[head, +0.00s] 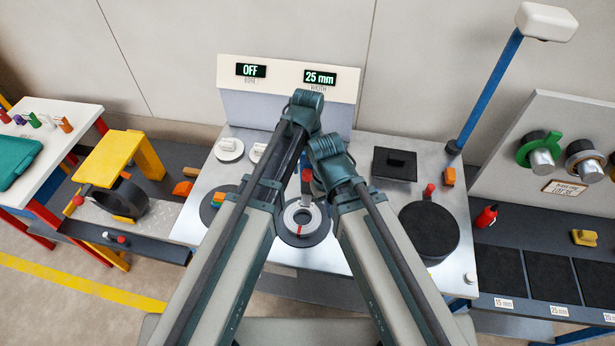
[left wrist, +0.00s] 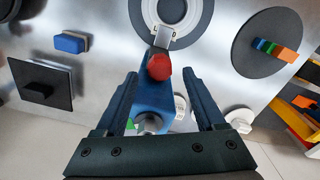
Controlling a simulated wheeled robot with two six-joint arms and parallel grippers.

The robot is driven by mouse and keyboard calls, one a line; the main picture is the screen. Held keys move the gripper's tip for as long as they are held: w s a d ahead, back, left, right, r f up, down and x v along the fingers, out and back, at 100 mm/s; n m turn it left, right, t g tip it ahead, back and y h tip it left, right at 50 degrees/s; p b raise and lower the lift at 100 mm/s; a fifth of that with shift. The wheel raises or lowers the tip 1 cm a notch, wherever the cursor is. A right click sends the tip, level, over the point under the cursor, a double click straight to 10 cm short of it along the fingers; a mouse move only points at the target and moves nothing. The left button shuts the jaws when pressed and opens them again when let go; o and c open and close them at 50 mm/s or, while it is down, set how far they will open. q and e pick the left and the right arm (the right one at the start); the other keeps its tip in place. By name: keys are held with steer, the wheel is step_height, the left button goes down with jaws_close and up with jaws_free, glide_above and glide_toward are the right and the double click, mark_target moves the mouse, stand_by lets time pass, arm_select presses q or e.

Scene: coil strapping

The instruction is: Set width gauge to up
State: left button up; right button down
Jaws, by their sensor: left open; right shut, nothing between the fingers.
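The right-hand display (head: 320,77) on the back panel reads 25 mm above a width label. The gripper is open; I cannot tell whether the fingers touch the lever. In the head view the left fingers are hidden behind my arms. My right gripper (head: 322,160) is shut and empty close by, its fingertips mostly hidden.
The left-hand display (head: 251,70) reads OFF. Two white round dials (head: 229,150) sit at the back left of the metal bench. My two arms crowd the middle.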

arm_select(q)
step_height(320, 180, down, 2)
steer(key=shift+f+b, duration=0.2)
steer(key=shift+b, duration=0.45)
steer(key=shift+r, duration=0.1)
jaws_close()
stand_by(0.9)
